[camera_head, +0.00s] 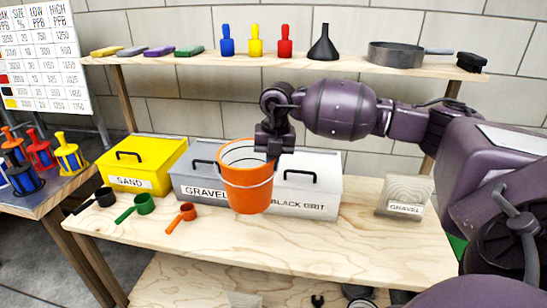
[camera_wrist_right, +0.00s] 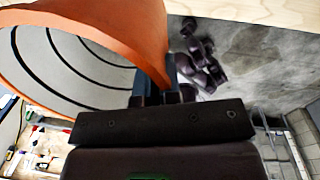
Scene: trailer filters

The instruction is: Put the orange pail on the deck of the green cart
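The orange pail (camera_head: 246,192) hangs upright in the air in front of the grey and white bins, above the wooden workbench. My right gripper (camera_head: 272,150) is shut on the right side of its rim. In the right wrist view the pail (camera_wrist_right: 125,22) fills the upper left, its pale ringed inside showing, with the gripper fingers (camera_wrist_right: 170,76) at its rim. A small green patch (camera_head: 457,246) shows beyond the bench's right end, mostly behind my right arm; I cannot tell whether it is the green cart. My left gripper is not in the head view.
The workbench (camera_head: 330,245) holds a yellow sand bin (camera_head: 140,165), gravel bin (camera_head: 195,187), black grit bin (camera_head: 315,190), several scoops and a gravel sign (camera_head: 405,195). A shelf (camera_head: 345,67) runs above. A side table with colored filters stands left. The bench's front right is clear.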

